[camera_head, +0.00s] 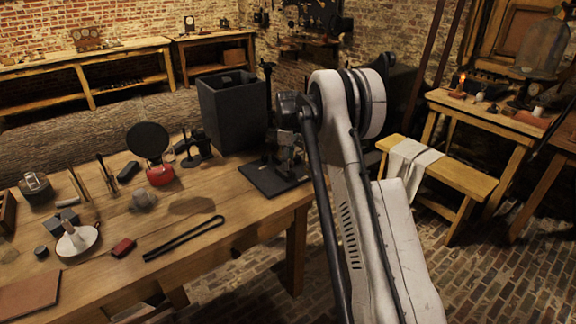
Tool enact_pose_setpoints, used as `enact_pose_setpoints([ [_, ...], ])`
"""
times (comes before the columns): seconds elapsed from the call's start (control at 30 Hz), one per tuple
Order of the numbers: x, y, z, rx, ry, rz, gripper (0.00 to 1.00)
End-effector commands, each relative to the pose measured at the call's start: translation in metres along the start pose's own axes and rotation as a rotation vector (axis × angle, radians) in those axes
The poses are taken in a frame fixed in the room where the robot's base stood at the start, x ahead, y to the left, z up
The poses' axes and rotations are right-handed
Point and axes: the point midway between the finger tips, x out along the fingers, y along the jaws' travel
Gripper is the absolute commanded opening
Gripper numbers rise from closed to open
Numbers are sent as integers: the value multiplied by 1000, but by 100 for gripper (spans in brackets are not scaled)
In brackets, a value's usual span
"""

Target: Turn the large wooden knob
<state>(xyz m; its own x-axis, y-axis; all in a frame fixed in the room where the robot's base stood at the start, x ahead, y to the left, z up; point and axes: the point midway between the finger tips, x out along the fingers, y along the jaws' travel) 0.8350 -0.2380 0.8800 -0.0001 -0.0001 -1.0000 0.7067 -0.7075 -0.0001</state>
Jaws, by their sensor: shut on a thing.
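My gripper (286,160) is at the right end of the wooden workbench, low over a dark apparatus on a black baseplate (262,181). It is shut on what seems to be the apparatus's large wooden knob. The fingers and the dark parts around them hide the knob, so its shape and angle cannot be told. My arm comes down from the right side of the view to the apparatus.
A tall black box (228,108) stands just behind the apparatus, with a thin dark post beside it. A black tong-like tool (184,238) and a red block (123,247) lie on the workbench (215,255). A bench with a white cloth (412,160) stands at right.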

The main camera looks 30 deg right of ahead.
Motion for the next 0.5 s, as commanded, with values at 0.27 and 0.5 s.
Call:
enact_pose_setpoints([
  [0.27,1,0,0,260,0,0,8],
  [0.5,1,0,0,488,0,0,8],
])
